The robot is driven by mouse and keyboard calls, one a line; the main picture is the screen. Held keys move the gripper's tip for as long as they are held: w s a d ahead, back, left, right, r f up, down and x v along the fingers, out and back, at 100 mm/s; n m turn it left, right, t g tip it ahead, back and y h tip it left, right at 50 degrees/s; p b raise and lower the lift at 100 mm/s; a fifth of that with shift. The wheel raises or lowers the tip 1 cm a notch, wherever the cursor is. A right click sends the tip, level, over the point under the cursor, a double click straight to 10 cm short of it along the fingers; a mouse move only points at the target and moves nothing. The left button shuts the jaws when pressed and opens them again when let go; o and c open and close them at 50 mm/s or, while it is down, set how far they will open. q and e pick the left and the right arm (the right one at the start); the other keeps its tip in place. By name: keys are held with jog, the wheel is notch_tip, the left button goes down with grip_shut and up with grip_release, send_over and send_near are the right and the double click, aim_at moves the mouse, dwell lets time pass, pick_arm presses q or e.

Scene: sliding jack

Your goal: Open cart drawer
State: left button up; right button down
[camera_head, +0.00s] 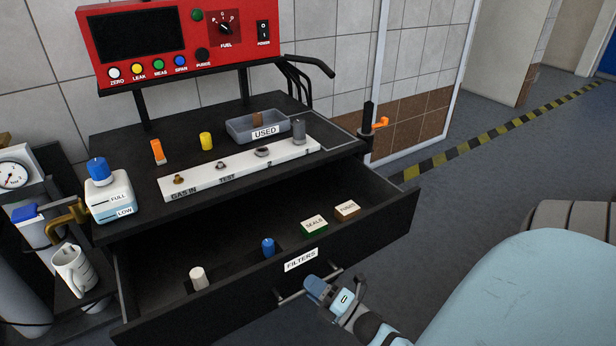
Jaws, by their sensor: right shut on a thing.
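The black cart drawer (372,233), labelled FILTERS, is pulled well out from under the black cart top (110,150). A metal bar handle (291,298) runs along the drawer's front below the label. My right gripper (318,289) is at the handle, shut on it; its fingers hide part of the bar. My left gripper is not in view.
A red panel with knobs (180,40) stands over the cart top. The top carries a grey USED tray (240,130) and a white labelled strip (215,178). A bottle (108,195) and mug (72,268) are at the left.

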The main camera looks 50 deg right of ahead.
jog(key=c, duration=1.1)
grip_release()
pick_arm(q)
jog(key=shift+p, duration=0.45)
pick_arm(e)
jog(key=v, duration=1.4)
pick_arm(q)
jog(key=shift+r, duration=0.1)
pick_arm(e)
jog(key=shift+a, duration=0.1)
